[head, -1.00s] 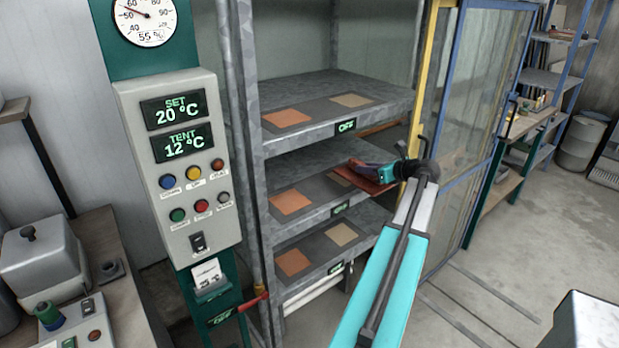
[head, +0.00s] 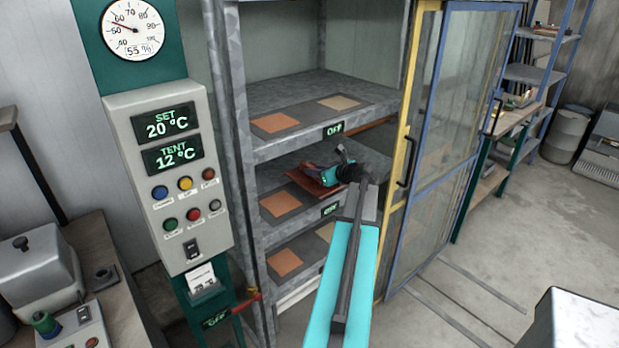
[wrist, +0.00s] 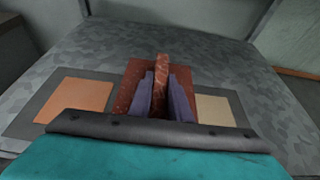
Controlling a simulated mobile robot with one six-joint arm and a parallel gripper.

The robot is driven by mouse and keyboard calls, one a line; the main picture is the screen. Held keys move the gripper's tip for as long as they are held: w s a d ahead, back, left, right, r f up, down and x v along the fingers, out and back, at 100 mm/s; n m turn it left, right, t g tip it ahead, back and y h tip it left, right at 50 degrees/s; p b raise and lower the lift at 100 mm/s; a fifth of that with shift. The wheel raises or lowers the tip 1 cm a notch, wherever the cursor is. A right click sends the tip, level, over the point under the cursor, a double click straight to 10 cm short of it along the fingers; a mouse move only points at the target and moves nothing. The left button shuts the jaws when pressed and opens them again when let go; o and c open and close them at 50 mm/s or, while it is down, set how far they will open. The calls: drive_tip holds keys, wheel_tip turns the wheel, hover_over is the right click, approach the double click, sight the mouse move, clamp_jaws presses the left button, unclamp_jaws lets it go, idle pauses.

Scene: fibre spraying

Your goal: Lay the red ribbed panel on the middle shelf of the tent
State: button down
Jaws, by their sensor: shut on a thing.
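My gripper (head: 322,172) reaches into the tent at the middle shelf (head: 375,160). It is shut on the raised rib of the red ribbed panel (head: 303,181). In the wrist view the panel (wrist: 128,88) lies below the two purple fingers (wrist: 160,95), with the rib upright between them. The panel is over the dark mat, between an orange square (wrist: 75,100) on the left and a beige square (wrist: 215,110) on the right. I cannot tell whether the panel touches the shelf. My gripper hides its near part.
The upper shelf (head: 290,95) is close above my arm. A control panel (head: 170,175) reads SET 20 °C and TENT 12 °C. The middle shelf's label (head: 330,209) is lit.

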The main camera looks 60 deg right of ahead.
sight(312, 179)
drive_tip(key=shift+w+a+r, duration=0.1)
drive_tip(key=shift+w, duration=0.15)
drive_tip(key=shift+w+a+p, duration=0.3)
drive_tip(key=shift+w+a, duration=0.1)
drive_tip(key=shift+w, duration=0.25)
drive_tip(key=shift+s+d+f+p, duration=0.1)
drive_tip(key=shift+f+p, duration=0.35)
drive_tip(key=shift+f, duration=1.35)
drive_tip(key=shift+f, duration=0.2)
drive_tip(key=c, duration=1.6)
unclamp_jaws()
drive_tip(key=shift+c, duration=0.2)
drive_tip(key=shift+r, duration=0.1)
drive_tip(key=b+v, duration=0.2)
drive_tip(key=v, duration=1)
